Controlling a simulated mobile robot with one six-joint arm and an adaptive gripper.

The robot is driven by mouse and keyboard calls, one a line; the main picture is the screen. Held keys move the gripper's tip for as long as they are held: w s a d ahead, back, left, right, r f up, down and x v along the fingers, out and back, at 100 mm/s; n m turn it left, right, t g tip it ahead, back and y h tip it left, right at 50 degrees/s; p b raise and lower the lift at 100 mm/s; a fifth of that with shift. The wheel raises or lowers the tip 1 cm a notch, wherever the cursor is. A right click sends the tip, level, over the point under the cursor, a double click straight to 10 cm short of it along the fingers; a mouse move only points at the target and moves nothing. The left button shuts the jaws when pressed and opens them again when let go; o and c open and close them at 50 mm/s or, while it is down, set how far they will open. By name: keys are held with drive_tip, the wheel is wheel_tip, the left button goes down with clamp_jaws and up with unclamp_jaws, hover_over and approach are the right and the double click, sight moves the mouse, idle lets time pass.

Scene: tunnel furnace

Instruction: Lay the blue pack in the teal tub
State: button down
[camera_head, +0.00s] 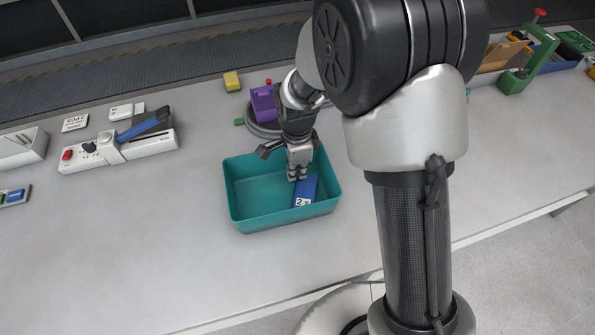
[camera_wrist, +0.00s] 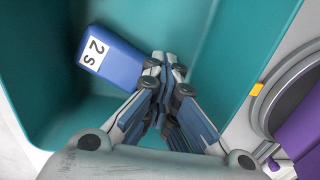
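The blue pack (camera_head: 306,190) lies inside the teal tub (camera_head: 262,225), toward its right side, with a white "2S" label facing up. In the wrist view the blue pack (camera_wrist: 112,62) is left of my fingertips, and its near end is partly hidden behind a finger. The tub's wall (camera_wrist: 235,60) also shows there. My gripper (camera_head: 299,174) reaches down into the tub at the pack's far end. In the wrist view my gripper (camera_wrist: 165,72) has its fingertips together, with nothing visible between them. Whether a finger touches the pack is not clear.
A round grey stand with a purple block (camera_head: 263,104) is just behind the tub. A yellow block (camera_head: 232,81) sits farther back. A white device with a blue lever (camera_head: 138,128) lies to the left. The table in front of the tub is clear.

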drive_tip(key=shift+w+a+r+p, duration=0.15)
drive_tip(key=shift+w+p, duration=0.05)
drive_tip(key=shift+w, duration=0.3)
drive_tip(key=shift+w+a+r+p, duration=0.1)
drive_tip(key=shift+w+p, duration=0.05)
drive_tip(key=shift+w, duration=0.3)
drive_tip(key=shift+f, duration=0.4)
idle(0.9)
drive_tip(key=c, duration=2.3)
unclamp_jaws()
drive_tip(key=o, duration=0.4)
drive_tip(key=o, duration=0.3)
drive_tip(key=shift+o, duration=0.2)
drive_tip(key=shift+r, duration=0.15)
wheel_tip(320, 180, up, 16)
drive_tip(key=p, duration=1.1)
drive_tip(key=shift+p, duration=0.35)
